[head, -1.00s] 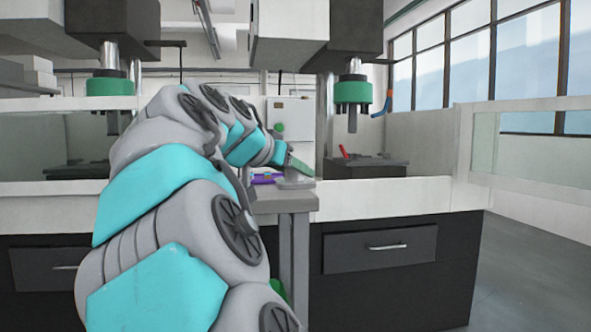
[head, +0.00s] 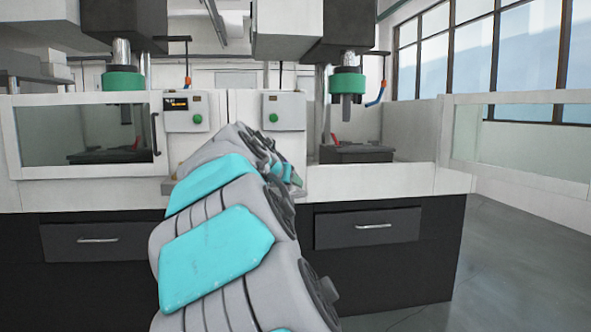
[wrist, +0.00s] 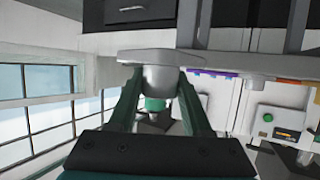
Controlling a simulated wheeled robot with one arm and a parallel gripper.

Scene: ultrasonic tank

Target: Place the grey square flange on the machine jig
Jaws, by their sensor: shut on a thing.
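My gripper (wrist: 160,85) shows in the wrist view, its two dark green fingers shut on the grey square flange (wrist: 160,56). The flange has a flat plate and a rounded hub between the fingers. In the head view my arm hides most of the gripper, and I cannot make out the flange. A dark block that looks like the machine jig (head: 356,154) sits inside the open right machine, below its green-collared spindle (head: 346,84). The held flange is apart from it. A similar dark block (head: 105,156) lies behind the left machine's glass.
The left machine's glass door (head: 82,135) is shut. Control panels with green buttons stand between the machines, one of them at the right (head: 284,112). A red object (head: 333,140) lies by the right block. Floor (head: 510,260) is clear at the right.

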